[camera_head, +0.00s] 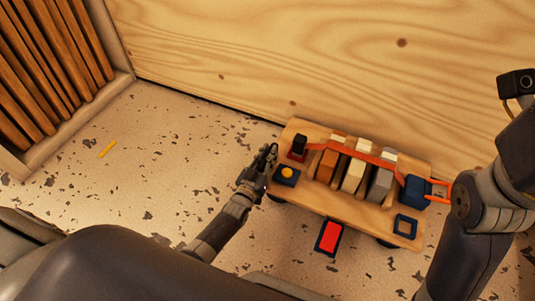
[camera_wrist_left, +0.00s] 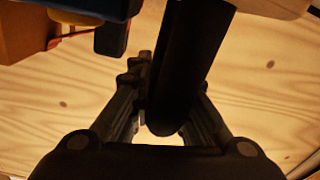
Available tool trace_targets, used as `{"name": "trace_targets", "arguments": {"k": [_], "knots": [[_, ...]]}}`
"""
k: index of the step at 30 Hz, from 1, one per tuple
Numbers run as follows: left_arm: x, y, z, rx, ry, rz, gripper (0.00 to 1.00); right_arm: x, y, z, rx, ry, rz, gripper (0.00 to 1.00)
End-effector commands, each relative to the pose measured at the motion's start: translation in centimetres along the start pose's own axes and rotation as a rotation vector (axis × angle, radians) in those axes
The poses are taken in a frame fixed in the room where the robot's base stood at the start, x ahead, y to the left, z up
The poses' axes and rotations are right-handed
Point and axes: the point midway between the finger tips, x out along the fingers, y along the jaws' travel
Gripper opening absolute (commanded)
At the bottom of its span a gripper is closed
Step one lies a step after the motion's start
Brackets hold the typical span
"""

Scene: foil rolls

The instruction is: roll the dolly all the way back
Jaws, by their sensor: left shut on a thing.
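The dolly (camera_head: 341,207) is a low wooden board on dark wheels, standing on the speckled floor along the plywood wall. Brown, cream and grey blocks (camera_head: 354,175) lie on it under an orange strap. My left gripper (camera_head: 266,163) is at the dolly's left end. In the left wrist view its fingers (camera_wrist_left: 168,125) are closed around a dark, rounded bar (camera_wrist_left: 190,75) that seems to belong to the dolly. The bar's far end is hidden. My right arm comes in at the right, past the dolly's right end; its fingers are not visible.
A plywood wall (camera_head: 300,55) runs behind the dolly. A slatted wooden panel (camera_head: 45,65) stands at the far left. A red pad with a dark frame (camera_head: 329,237) is at the dolly's front edge.

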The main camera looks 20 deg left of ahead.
Motion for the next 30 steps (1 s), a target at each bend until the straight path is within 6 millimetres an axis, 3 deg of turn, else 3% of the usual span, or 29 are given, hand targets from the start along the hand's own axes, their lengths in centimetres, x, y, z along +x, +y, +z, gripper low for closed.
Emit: {"name": "trace_targets", "arguments": {"k": [5, 6, 8, 9, 23, 30], "knots": [[-0.1, 0.6, 0.3, -0.004, -0.006, 0.007, 0.0, 0.0, 0.0, -0.1, 0.0, 0.002, -0.001, 0.0], [-0.1, 0.6, 0.3, -0.004, -0.006, 0.008, 0.21, 0.0, 0.0, -0.1, 0.0, 0.003, -0.001, 0.0], [-0.1, 0.7, 0.4, -0.004, -0.006, 0.008, 0.34, 0.1, 0.0, -0.2, 0.0, 0.003, -0.001, 0.0], [-0.1, 0.7, 0.4, -0.004, -0.006, 0.009, 0.36, 0.1, 0.0, -0.2, 0.0, 0.004, -0.001, 0.0], [-0.1, 0.4, 0.2, -0.002, -0.004, 0.005, 0.38, 0.0, 0.0, -0.1, -0.001, 0.001, -0.003, 0.0], [-0.1, 0.5, -0.8, -0.003, -0.002, 0.004, 0.38, 0.0, 0.0, -0.1, -0.001, 0.0, -0.002, 0.0]]}}
